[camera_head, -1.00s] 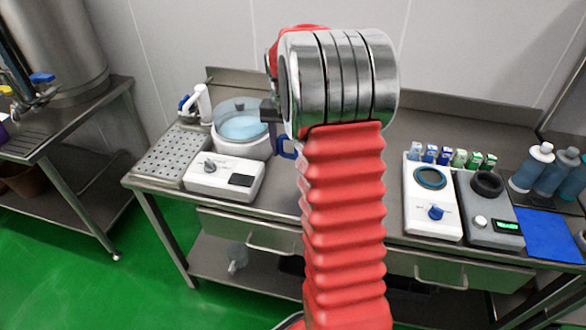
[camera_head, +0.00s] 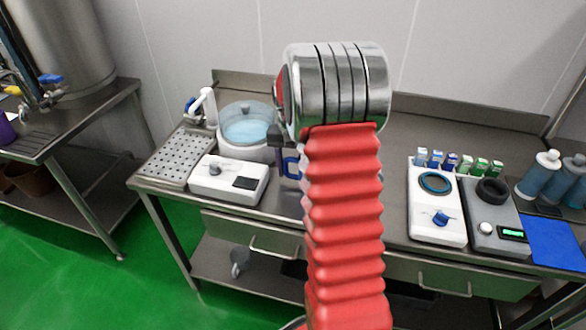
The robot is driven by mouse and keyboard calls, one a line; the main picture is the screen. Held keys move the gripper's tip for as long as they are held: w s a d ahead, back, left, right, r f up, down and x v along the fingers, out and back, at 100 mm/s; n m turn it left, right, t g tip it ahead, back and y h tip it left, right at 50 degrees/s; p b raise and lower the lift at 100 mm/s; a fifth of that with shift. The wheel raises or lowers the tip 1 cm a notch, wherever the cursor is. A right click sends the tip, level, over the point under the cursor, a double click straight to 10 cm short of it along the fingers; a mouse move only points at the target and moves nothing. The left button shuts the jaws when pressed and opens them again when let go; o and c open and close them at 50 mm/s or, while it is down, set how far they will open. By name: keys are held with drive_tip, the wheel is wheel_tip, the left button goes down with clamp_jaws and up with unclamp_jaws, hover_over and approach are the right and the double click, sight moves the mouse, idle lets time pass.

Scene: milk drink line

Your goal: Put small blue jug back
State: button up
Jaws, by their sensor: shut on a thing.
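Part of a small blue jug (camera_head: 291,167) shows just left of my red arm, below its metal joint; the arm hides the rest. A dark part of my gripper (camera_head: 275,136) shows just above it, over the bench. The fingertips are hidden behind the arm. The gripper is shut on the jug. I cannot tell whether the jug touches the bench top.
A round water bath (camera_head: 246,153) and a white control box (camera_head: 228,181) stand to the left, beside a perforated drain plate (camera_head: 176,160). On the right are a white stirrer (camera_head: 437,217), a grey device (camera_head: 490,235), small boxes and bottles. A clear jug (camera_head: 239,261) is on the lower shelf.

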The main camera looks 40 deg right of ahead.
drive_tip(key=shift+f, duration=0.1)
drive_tip(key=o, duration=1.5)
drive_tip(key=r, duration=1.2)
drive_tip(key=shift+w+a+r, duration=0.1)
drive_tip(key=shift+w+a, duration=0.05)
drive_tip(key=shift+w, duration=0.05)
drive_tip(key=shift+a, duration=0.1)
